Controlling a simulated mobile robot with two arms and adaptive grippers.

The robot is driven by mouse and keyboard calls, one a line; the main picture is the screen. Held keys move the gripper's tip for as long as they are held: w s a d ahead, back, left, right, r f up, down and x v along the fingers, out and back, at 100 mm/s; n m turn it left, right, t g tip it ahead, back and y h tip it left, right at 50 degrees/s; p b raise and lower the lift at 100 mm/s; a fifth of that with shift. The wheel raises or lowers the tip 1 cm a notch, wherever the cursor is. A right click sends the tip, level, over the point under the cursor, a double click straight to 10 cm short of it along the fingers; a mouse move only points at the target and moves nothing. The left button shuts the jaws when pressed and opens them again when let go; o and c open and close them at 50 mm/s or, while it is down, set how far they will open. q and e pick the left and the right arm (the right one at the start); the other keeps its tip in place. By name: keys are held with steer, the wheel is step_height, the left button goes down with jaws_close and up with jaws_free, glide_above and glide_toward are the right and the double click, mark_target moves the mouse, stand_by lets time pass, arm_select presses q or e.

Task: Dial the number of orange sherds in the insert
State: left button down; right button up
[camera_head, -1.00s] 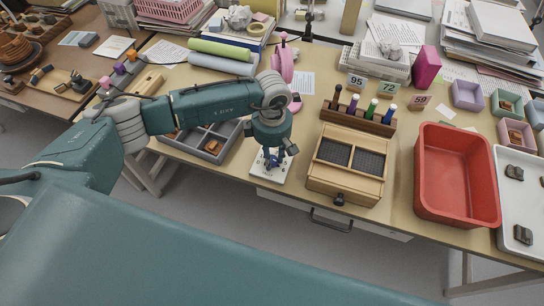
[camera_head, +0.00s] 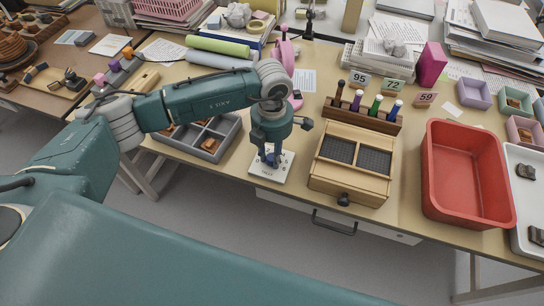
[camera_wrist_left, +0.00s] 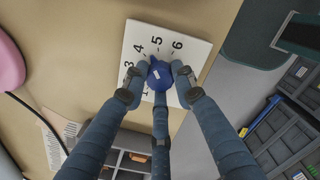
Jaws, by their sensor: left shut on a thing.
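The dial is a white plate (camera_head: 284,167) with black numbers at the table's front edge. The wrist view shows it too (camera_wrist_left: 135,42), with 4, 5 and 6 clear beyond the knob and lower numbers partly covered. My left gripper (camera_head: 270,158) points down over it, its fingers shut around the blue knob (camera_wrist_left: 160,76). The knob's exact pointing is hard to tell between the fingers. The insert, a grey compartment tray (camera_head: 232,140), stands left of the dial, with an orange-brown sherd (camera_head: 209,144) in a near compartment. My arm hides part of the insert. My right gripper is out of view.
A wooden box with dark mesh panels (camera_head: 347,178) stands close right of the dial, with a rack of coloured-handled tools (camera_head: 366,112) behind it. A red tub (camera_head: 462,205) is further right. A pink stand (camera_head: 285,55) rises behind my gripper.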

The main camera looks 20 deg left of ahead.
mark_target(272, 157)
arm_select(q)
steer(key=n+b, duration=0.1)
steer(key=n, duration=0.4)
steer(key=shift+n+b, duration=0.3)
steer(key=shift+b, duration=0.05)
steer(key=shift+n+b, duration=0.35)
steer(key=shift+n, duration=1.75)
steer(key=c, duration=1.4)
jaws_free()
steer(key=shift+r, duration=0.2)
step_height(272, 157, up, 12)
steer(key=shift+f, duration=0.15)
